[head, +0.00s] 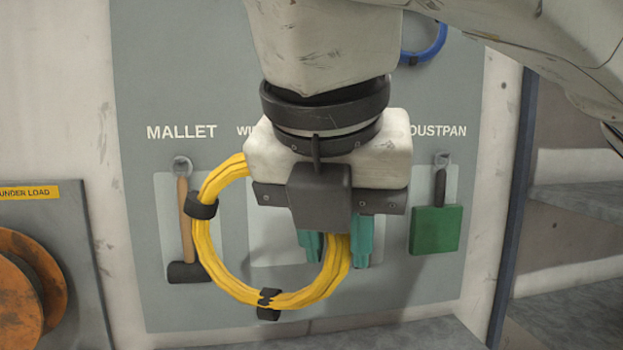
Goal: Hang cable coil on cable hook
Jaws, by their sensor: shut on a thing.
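The yellow cable coil (211,253) hangs from my gripper (337,248) in the head view, with black ties around it. My gripper has teal fingers and points down in front of the grey tool board. It is shut on the right side of the coil; the grip point is partly hidden by the gripper body. A blue coil (431,50) shows at the upper right of the board, partly behind my arm. I cannot make out which hook is the cable hook.
The grey tool board (150,80) carries a hanging mallet (185,235) on the left and a green dustpan (436,228) on the right. A panel with an orange round part (25,290) stands at the lower left. Shelves (575,205) stand at the right.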

